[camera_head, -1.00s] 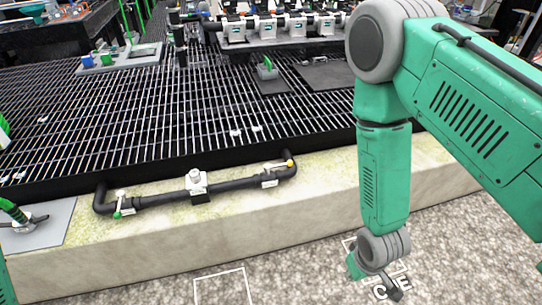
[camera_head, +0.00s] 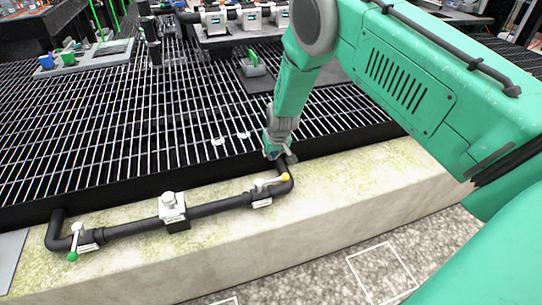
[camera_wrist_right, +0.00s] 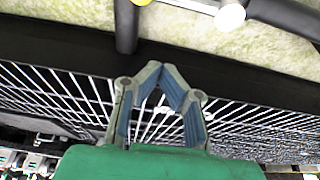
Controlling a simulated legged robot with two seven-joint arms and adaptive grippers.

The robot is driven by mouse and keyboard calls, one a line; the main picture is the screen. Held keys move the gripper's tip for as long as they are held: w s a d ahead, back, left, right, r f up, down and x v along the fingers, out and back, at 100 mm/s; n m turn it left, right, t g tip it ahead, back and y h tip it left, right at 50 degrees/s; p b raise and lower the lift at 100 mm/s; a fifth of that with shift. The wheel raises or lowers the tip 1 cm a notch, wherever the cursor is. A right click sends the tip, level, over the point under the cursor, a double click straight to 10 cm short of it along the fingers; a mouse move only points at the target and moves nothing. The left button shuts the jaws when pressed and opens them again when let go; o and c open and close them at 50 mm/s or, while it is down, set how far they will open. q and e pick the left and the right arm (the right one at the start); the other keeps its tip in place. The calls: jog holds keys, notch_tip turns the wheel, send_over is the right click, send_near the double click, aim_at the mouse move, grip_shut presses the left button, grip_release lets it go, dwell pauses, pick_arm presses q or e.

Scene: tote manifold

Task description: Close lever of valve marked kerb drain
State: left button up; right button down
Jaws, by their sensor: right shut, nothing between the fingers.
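A black pipe (camera_head: 215,208) on the pale kerb carries two lever valves. The right valve's lever, with a yellow knob (camera_head: 285,177), lies roughly along the pipe. The left valve's lever, with a green knob (camera_head: 72,256), points across the pipe toward the front. White labels (camera_head: 262,203) sit by the valves, too small to read. My right gripper (camera_head: 277,153) is shut and empty, just behind the yellow knob, near the pipe's right bend. In the right wrist view its fingertips (camera_wrist_right: 163,70) meet below the yellow knob (camera_wrist_right: 140,2), apart from it. My left gripper is out of view.
A white block fitting (camera_head: 172,206) sits mid-pipe. Black grating (camera_head: 140,120) lies behind the kerb (camera_head: 330,210), with a dark edge between. A row of white-fronted valves (camera_head: 245,18) stands at the back. The kerb right of the pipe is clear.

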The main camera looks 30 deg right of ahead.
aim_at(272, 180)
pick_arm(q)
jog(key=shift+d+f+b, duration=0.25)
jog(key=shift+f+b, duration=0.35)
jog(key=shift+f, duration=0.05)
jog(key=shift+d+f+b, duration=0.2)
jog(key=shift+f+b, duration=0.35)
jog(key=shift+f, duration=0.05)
pick_arm(e)
notch_tip(272, 180, down, 6)
jog(key=s, duration=0.2)
jog(key=shift+d+f, duration=0.2)
jog(key=shift+d, duration=0.1)
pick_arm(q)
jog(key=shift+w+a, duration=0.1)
